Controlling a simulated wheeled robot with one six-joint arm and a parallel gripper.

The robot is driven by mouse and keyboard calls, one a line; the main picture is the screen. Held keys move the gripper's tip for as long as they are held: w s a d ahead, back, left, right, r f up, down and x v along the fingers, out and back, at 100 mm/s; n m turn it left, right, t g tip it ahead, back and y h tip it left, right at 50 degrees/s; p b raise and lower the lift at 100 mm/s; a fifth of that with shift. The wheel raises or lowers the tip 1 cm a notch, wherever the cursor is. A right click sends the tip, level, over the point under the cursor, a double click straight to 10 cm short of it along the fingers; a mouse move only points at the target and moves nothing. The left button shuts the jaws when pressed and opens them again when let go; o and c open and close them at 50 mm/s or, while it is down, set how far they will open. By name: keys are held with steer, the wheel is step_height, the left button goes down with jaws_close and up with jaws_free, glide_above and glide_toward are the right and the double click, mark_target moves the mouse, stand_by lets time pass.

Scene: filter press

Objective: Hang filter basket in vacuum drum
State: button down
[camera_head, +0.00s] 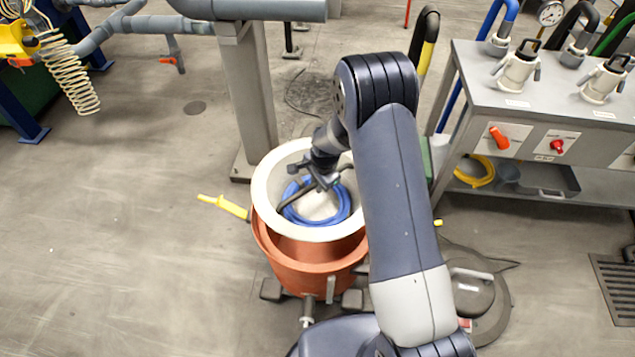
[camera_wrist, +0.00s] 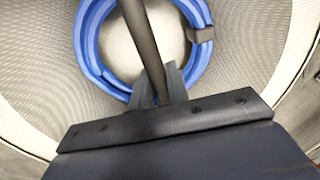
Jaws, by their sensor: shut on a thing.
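The pale filter basket (camera_head: 262,195) is at the orange drum (camera_head: 300,275), its rim standing above the drum's rim and offset toward the back. I cannot tell whether it rests on the drum or hangs free. My gripper (camera_head: 322,180) reaches down inside the basket's rim and is shut on a dark bar, the basket handle as far as I can tell. In the wrist view the bar (camera_wrist: 141,38) runs between my fingers (camera_wrist: 160,88), with the basket's mesh wall (camera_wrist: 40,75) around it. A blue coiled hose (camera_head: 344,207) shows inside the basket, below my gripper.
A yellow lever (camera_head: 232,207) sticks out left of the drum. A grey post (camera_head: 250,90) stands just behind. A grey cart (camera_head: 555,120) with hose couplings is at right. A round dark base (camera_head: 490,300) lies right of the drum. The left floor is clear.

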mark_target(319, 209)
step_height(319, 209, down, 17)
steer(key=b, duration=1.2)
steer(key=shift+b, duration=0.35)
stand_by(2.6)
steer(key=c, duration=1.3)
jaws_free()
steer(key=r+p, duration=0.1)
steer(key=r, duration=0.2)
steer(key=s+r+p, duration=0.1)
steer(key=r, duration=0.3)
steer(key=d+r+p, duration=0.1)
steer(key=r, duration=0.2)
steer(key=shift+s+d+r, duration=0.1)
steer(key=shift+s+r, duration=0.25)
steer(key=shift+f, duration=0.15)
steer(key=f, duration=0.3)
steer(key=w+f+b, duration=0.1)
steer(key=f, duration=0.2)
steer(key=a+f+b, duration=0.1)
steer(key=f, duration=0.2)
steer(key=shift+w+a+f, duration=0.1)
steer(key=shift+w+f, duration=0.3)
steer(key=shift+r, duration=0.25)
